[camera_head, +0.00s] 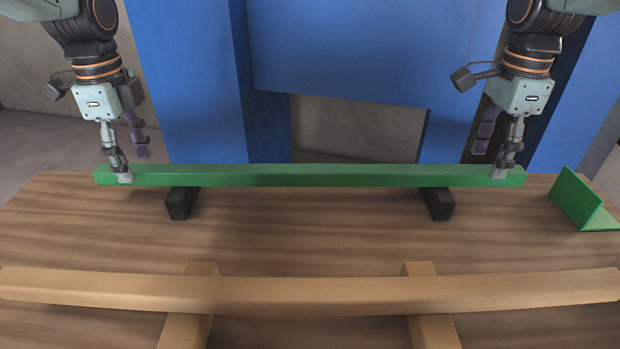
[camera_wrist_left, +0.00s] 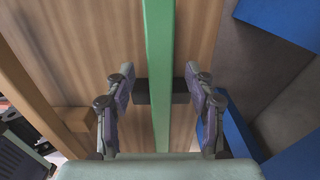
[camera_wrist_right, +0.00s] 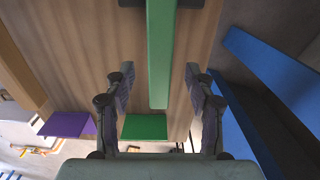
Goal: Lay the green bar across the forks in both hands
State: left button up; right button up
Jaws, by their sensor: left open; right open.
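A long green bar (camera_head: 310,176) lies left to right across two black fork supports, the left one (camera_head: 180,204) and the right one (camera_head: 438,206). My left gripper (camera_head: 129,160) is open at the bar's left end, one finger on the near side and one behind. The bar runs between its fingers in the left wrist view (camera_wrist_left: 159,70), with gaps on both sides. My right gripper (camera_head: 494,158) is open at the bar's right end in the same way. In the right wrist view the bar's end (camera_wrist_right: 159,85) lies between the spread fingers. The fork tops are hidden under the bar.
A pale wooden beam (camera_head: 310,294) lies across wooden supports nearer me. A green angled piece (camera_head: 580,203) stands on the wooden table (camera_head: 300,240) at the right. Blue structures (camera_head: 350,50) rise behind the table. A purple piece (camera_wrist_right: 68,124) shows in the right wrist view.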

aim_at(137, 167)
pick_arm(q)
notch_tip(137, 167, down, 4)
jog(key=shift+d+f, duration=0.1)
pick_arm(e)
notch_tip(137, 167, down, 4)
jog(key=shift+f, duration=0.2)
pick_arm(q)
jog(key=shift+f, duration=0.3)
pick_arm(e)
jog(key=shift+f, duration=0.2)
pick_arm(q)
jog(key=shift+s+r, duration=0.1)
pick_arm(e)
jog(key=shift+a+r, duration=0.1)
pick_arm(q)
jog(key=shift+c, duration=0.3)
pick_arm(e)
jog(key=shift+c, duration=0.3)
pick_arm(q)
jog(key=shift+c, duration=1.4)
pick_arm(e)
jog(key=shift+c, duration=1.4)
pick_arm(q)
jog(key=c, duration=0.5)
pick_arm(e)
jog(key=c, duration=0.5)
pick_arm(q)
grip_shut()
pick_arm(e)
grip_shut()
